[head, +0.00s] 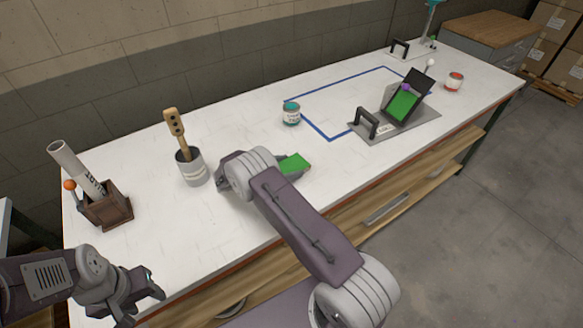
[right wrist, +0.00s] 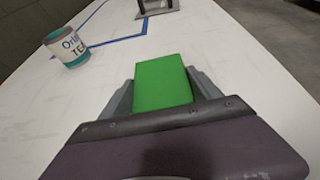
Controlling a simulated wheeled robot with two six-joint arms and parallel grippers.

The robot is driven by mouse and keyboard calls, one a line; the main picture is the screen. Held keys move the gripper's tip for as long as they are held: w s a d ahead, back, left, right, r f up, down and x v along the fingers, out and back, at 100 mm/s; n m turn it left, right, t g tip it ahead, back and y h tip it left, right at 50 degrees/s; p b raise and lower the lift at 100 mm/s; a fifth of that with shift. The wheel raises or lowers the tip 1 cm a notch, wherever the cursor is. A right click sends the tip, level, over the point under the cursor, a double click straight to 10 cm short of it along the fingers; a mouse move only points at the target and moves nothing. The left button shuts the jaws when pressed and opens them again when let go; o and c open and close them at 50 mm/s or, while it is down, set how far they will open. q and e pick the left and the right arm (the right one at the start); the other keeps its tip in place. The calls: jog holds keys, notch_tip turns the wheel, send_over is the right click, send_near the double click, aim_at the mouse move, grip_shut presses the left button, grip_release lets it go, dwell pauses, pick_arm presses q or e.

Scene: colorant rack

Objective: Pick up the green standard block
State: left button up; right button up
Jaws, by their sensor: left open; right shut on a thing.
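The green block (head: 294,163) is at the middle of the white table in the head view, just beyond my right gripper, partly hidden by my right arm. In the right wrist view the green block (right wrist: 162,82) sits between the two fingers of my right gripper (right wrist: 163,92), which is shut on it. I cannot tell whether the block touches the table. My left gripper (head: 150,286) is open and empty at the lower left, near the table's front edge. A second green surface (head: 403,106) shows in the dark tilted holder at the right.
A teal-lidded can (head: 291,115) stands beyond the block. A grey cup (head: 191,168) with a wooden tool and a brown box (head: 108,208) with a paper roll stand left. Blue tape outlines bare table.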

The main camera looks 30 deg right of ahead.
aim_at(291, 165)
jog(key=shift+r, duration=0.1)
jog(key=shift+r, duration=0.35)
jog(key=r, duration=0.2)
jog(key=d+r, duration=0.1)
jog(key=shift+w+d+r+b, duration=0.1)
jog(key=shift+w+r+b, duration=0.1)
jog(key=shift+r+b, duration=0.15)
jog(key=w+d+r, duration=0.3)
jog(key=d+r, duration=0.3)
jog(key=d, duration=0.4)
jog(key=shift+r+b, duration=0.25)
jog(key=shift+b, duration=0.2)
